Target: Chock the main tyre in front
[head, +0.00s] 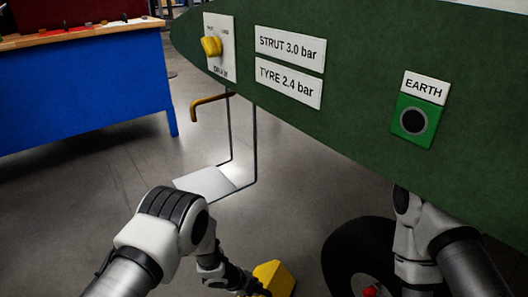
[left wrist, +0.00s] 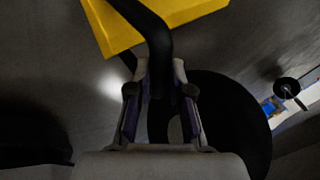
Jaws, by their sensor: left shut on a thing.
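The yellow chock (head: 273,277) is near the bottom of the head view, left of the black main tyre (head: 345,258) with a gap between them. It also shows at the top of the left wrist view (left wrist: 165,22), with a black handle (left wrist: 152,30) running down between the fingers. My left gripper (head: 252,287) is shut on that handle; in the wrist view its fingertips (left wrist: 158,82) close around it. The tyre also shows behind the fingers in the wrist view (left wrist: 245,115). Its lower part is cut off in the head view. My right gripper is out of view; only its arm shows at lower right.
The green fuselage (head: 360,120) hangs above, with STRUT and TYRE pressure labels (head: 289,66), a yellow knob (head: 211,46) and an EARTH socket (head: 412,121). A hanging metal step (head: 205,182) is left of the tyre. A blue workbench (head: 85,95) stands at back left.

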